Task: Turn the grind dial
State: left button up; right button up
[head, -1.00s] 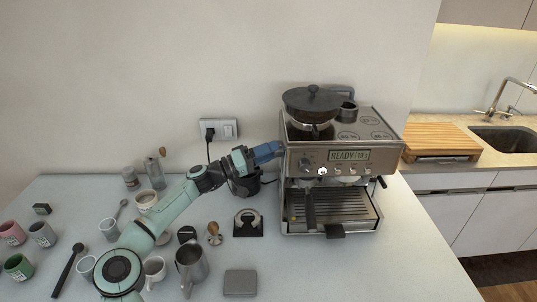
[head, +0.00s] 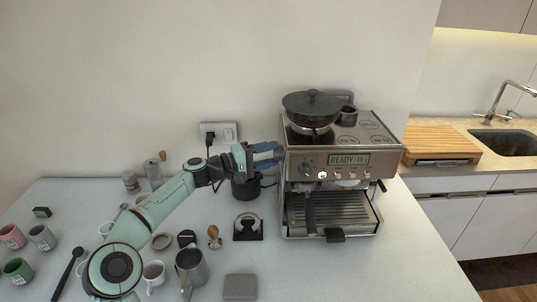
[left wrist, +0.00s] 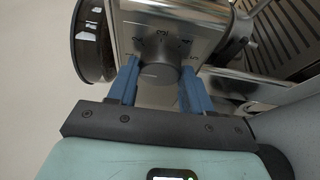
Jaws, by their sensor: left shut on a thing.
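The coffee machine (head: 340,160) stands on the counter with its display lit, reading READY and a small number. The grind dial (left wrist: 160,72) is a grey round knob on the machine's left side, with numerals around it in the left wrist view. My left gripper (head: 277,153) is at that side, and its blue fingers lie one above the other in the head view. In the left wrist view my left gripper (left wrist: 158,78) has one finger on each side of the dial, shut on it. The dial is hidden in the head view. My right gripper is out of view.
A wall socket (head: 218,134) with a black plug is behind my left arm. A black stand (head: 248,227), a metal pitcher (head: 191,268), a grey box (head: 240,287) and several cups stand on the counter. The counter's front right is clear.

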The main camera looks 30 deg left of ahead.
pick_arm(q)
jog(key=shift+r, duration=0.1)
dwell(0.3)
jog(key=o, duration=1)
jog(key=shift+o, duration=0.2)
jog(key=shift+s, duration=0.1)
jog(key=b+v, duration=0.4)
jog(key=v, duration=0.9)
jog(key=shift+b, duration=0.35)
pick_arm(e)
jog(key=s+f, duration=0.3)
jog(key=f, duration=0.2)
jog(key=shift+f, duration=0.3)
pick_arm(q)
jog(key=shift+s+a, duration=0.1)
